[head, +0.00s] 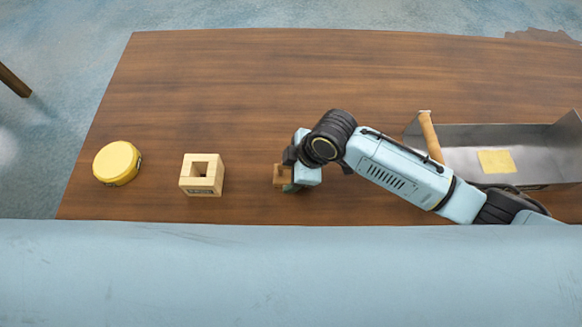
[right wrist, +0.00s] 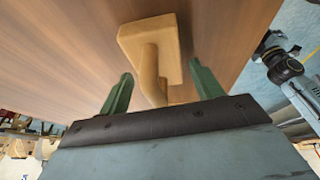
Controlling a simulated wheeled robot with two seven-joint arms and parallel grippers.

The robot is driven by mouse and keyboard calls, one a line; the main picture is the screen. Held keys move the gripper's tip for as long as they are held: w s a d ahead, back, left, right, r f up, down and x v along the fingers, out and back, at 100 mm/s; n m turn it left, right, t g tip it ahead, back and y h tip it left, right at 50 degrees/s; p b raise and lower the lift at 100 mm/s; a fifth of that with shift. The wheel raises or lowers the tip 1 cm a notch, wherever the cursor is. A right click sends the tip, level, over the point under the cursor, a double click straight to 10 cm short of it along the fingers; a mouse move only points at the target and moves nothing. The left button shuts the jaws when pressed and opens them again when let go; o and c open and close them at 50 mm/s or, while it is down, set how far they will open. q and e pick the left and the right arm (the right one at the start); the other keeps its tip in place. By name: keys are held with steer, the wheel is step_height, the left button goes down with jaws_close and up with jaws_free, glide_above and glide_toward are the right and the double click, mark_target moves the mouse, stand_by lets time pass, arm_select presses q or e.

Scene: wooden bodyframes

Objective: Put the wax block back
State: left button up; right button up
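My right gripper (head: 291,177) is low over the table's front middle, at a small brown wooden block (head: 281,174). In the right wrist view its two green fingers (right wrist: 162,88) stand apart, one on each side of the curved handle of a tan wooden piece (right wrist: 152,40). Gaps show between the handle and both fingers. A flat yellow block (head: 497,161) lies in the metal tray (head: 480,135) at the right. A round yellow piece (head: 117,162) lies at the table's far left. I cannot tell for sure which yellow piece is the wax block. My left gripper is not seen.
A pale wooden block with a square hole (head: 202,174) stands between the round yellow piece and my right gripper. The tray has a wooden handle (head: 430,136) at its left end. The back of the brown table (head: 250,80) is clear. My right forearm crosses the tray's front left corner.

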steer(key=shift+o, duration=0.4)
steer(key=shift+r, duration=0.1)
steer(key=shift+d+r, duration=0.1)
steer(key=shift+r, duration=0.2)
steer(key=p+v, duration=0.2)
steer(key=v, duration=0.9)
steer(key=shift+r, duration=0.2)
steer(key=shift+d, duration=0.1)
